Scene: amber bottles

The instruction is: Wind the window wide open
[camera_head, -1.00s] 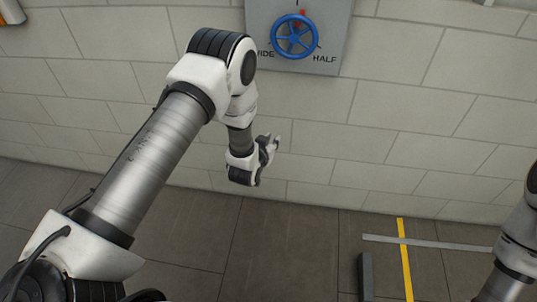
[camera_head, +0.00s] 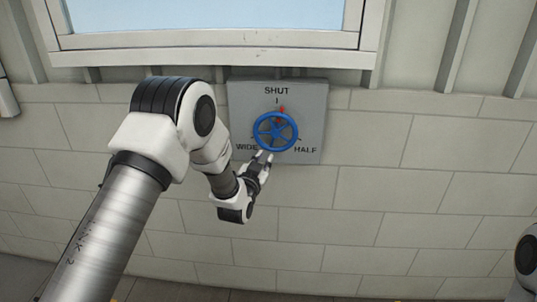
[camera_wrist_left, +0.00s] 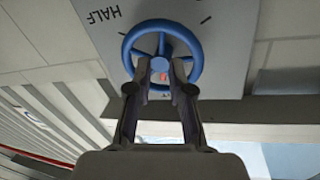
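The blue handwheel (camera_head: 275,131) is mounted on a grey panel (camera_head: 311,92) marked SHUT at the top, WIDE at lower left and HALF at lower right. A red pointer (camera_head: 282,110) sits at the wheel's top, close to the SHUT mark. The window (camera_head: 205,40) is above the panel, cut off by the picture's top. My left gripper (camera_head: 265,157) is just below the wheel. In the left wrist view, its fingers (camera_wrist_left: 161,68) are apart and overlap the wheel (camera_wrist_left: 162,27); contact cannot be told. My right gripper is out of view.
A pale tiled wall (camera_head: 370,205) lies behind and below the panel, with ribbed cladding (camera_head: 455,45) beside the window. Part of my right arm shows at the lower right edge. The wall area right of the panel is clear.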

